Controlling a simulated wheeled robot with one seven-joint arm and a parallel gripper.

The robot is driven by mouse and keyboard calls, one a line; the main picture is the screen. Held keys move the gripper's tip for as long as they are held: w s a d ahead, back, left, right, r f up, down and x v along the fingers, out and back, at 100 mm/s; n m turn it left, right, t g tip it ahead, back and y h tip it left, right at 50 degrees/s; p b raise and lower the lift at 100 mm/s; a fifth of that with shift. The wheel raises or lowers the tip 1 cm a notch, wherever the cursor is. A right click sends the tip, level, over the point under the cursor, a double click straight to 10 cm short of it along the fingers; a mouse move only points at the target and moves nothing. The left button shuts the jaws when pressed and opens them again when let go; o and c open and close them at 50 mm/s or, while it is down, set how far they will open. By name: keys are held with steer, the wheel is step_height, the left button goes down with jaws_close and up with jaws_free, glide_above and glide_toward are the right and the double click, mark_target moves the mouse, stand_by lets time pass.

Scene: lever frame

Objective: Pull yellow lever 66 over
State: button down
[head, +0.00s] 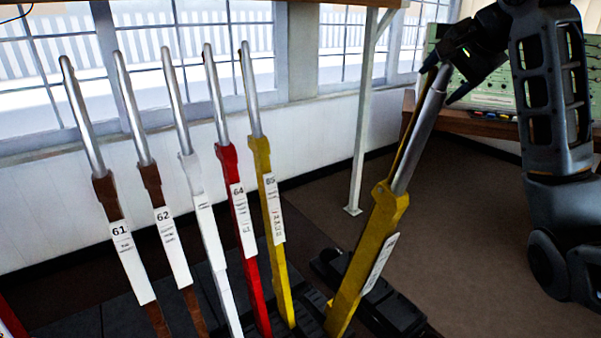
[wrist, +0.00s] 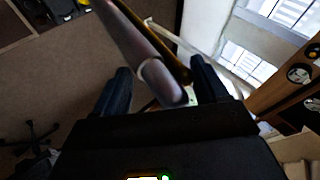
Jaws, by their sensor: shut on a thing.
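The yellow lever at the right of the row (head: 370,250) leans well to the right, apart from the upright ones. Its label is turned edge-on and I cannot read its number. It has a silver handle (head: 419,135) with a thin yellow catch rod beside it. My gripper (head: 441,84) is shut on the top of this handle, above the floor at the upper right. In the wrist view the silver handle (wrist: 142,50) runs between the two dark fingers of my gripper (wrist: 162,88), and its end shows close to the palm.
Levers 61 (head: 131,262), 62 (head: 172,247), a white one (head: 212,249), red 64 (head: 240,208) and yellow 65 (head: 273,208) stand in a row to the left. A white post (head: 364,120) rises behind. A desk with a green panel (head: 494,87) is at the back right.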

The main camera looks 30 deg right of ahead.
steer(key=shift+s+f, duration=0.55)
steer(key=shift+f, duration=0.2)
steer(key=shift+s+d, duration=0.1)
steer(key=shift+s, duration=0.1)
steer(key=shift+s+d+f, duration=0.15)
steer(key=shift+s+f, duration=0.15)
steer(key=shift+s, duration=0.45)
steer(key=shift+c, duration=2.3)
jaws_free()
steer(key=shift+o, duration=0.9)
steer(key=shift+s+r, duration=0.1)
steer(key=shift+r, duration=0.1)
